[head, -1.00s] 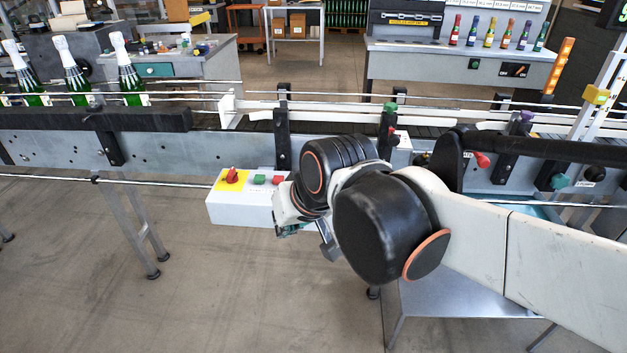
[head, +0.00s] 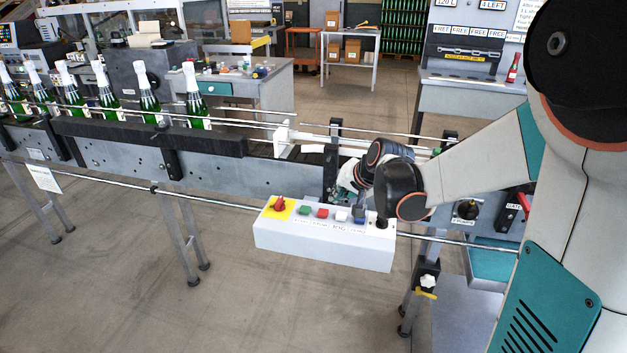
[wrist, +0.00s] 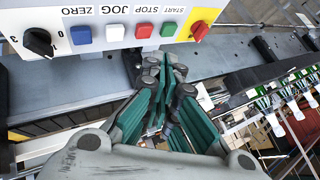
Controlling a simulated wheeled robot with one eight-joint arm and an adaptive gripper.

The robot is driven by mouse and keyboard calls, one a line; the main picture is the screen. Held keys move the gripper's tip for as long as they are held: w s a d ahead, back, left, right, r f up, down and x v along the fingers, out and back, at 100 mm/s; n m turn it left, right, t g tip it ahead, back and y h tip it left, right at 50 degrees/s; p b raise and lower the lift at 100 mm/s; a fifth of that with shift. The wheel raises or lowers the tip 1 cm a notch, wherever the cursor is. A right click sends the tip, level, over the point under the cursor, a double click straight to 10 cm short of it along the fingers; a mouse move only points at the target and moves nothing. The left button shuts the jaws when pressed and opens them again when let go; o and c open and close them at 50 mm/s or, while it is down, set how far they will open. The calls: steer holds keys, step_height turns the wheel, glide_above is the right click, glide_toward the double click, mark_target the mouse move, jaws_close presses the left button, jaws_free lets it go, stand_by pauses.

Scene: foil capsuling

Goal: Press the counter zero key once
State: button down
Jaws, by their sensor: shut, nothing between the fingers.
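The white control box (head: 322,246) hangs on the front of the conveyor. Its blue zero key (head: 359,214) sits between the white jog key (head: 341,215) and the black knob. In the wrist view the box is upside down, and the blue key (wrist: 80,35) is below the word ZERO, at upper left. My gripper (wrist: 165,72) is shut and empty, with its tips apart from the keys. It points past the box towards the conveyor side. In the head view my wrist is just behind the box, and the fingertips are mostly hidden.
The box also carries a green start key (head: 304,210), red stop key (head: 322,213), red switch (head: 280,203) on yellow and black knob (head: 381,222). A dark conveyor bracket (head: 330,176) stands close to my wrist. Bottles (head: 194,98) stand on the conveyor at left. Floor in front is clear.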

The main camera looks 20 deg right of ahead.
steer(key=w+d+f+m+t+h+p, duration=0.1)
steer(key=w+d, duration=0.3)
steer(key=d, duration=0.7)
steer(key=shift+w+d+f+p, duration=0.2)
steer(key=shift+f+p, duration=0.25)
steer(key=shift+f, duration=0.2)
step_height(320, 180, down, 9)
steer(key=b, duration=0.6)
steer(key=shift+r, duration=0.1)
steer(key=shift+b, duration=0.3)
steer(key=shift+f, duration=0.4)
steer(key=shift+f+b, duration=0.55)
steer(key=shift+b, duration=0.2)
stand_by(0.6)
stand_by(0.3)
steer(key=shift+r+p, duration=0.7)
steer(key=shift+r, duration=0.3)
